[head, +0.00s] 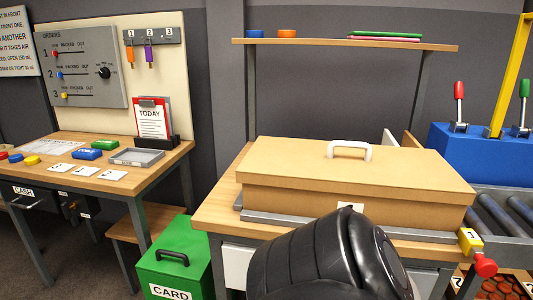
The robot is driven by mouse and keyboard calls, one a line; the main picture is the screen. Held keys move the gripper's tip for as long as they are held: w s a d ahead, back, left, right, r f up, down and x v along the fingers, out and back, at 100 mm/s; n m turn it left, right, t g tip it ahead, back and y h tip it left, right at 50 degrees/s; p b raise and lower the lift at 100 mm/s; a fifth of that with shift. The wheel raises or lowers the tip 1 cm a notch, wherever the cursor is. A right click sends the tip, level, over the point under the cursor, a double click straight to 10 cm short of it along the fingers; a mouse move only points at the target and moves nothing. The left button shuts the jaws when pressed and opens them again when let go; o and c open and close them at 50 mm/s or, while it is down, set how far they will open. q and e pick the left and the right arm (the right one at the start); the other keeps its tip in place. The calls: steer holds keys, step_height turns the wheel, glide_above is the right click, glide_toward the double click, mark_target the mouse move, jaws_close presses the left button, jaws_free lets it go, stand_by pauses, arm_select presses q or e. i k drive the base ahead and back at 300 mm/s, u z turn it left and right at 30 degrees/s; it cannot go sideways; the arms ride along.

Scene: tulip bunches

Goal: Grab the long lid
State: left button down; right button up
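The long lid (340,167) is a flat tan panel with a white arched handle (349,150) at its middle. It lies closed on a long tan box (300,202) on the wooden table at the right. A large black rounded part of my own body fills the bottom centre and covers part of the table's front. Neither gripper is in view, and nothing of mine is seen touching the lid or its handle.
A grey metal strip (290,219) runs along the box's front. A wooden shelf (345,44) hangs above and behind the lid. A blue unit (470,153) with levers stands at the right. A green card bin (177,262) and an order desk (115,182) stand left.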

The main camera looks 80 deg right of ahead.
mark_target(335, 165)
steer(key=i, duration=0.2)
steer(key=z, duration=1.45)
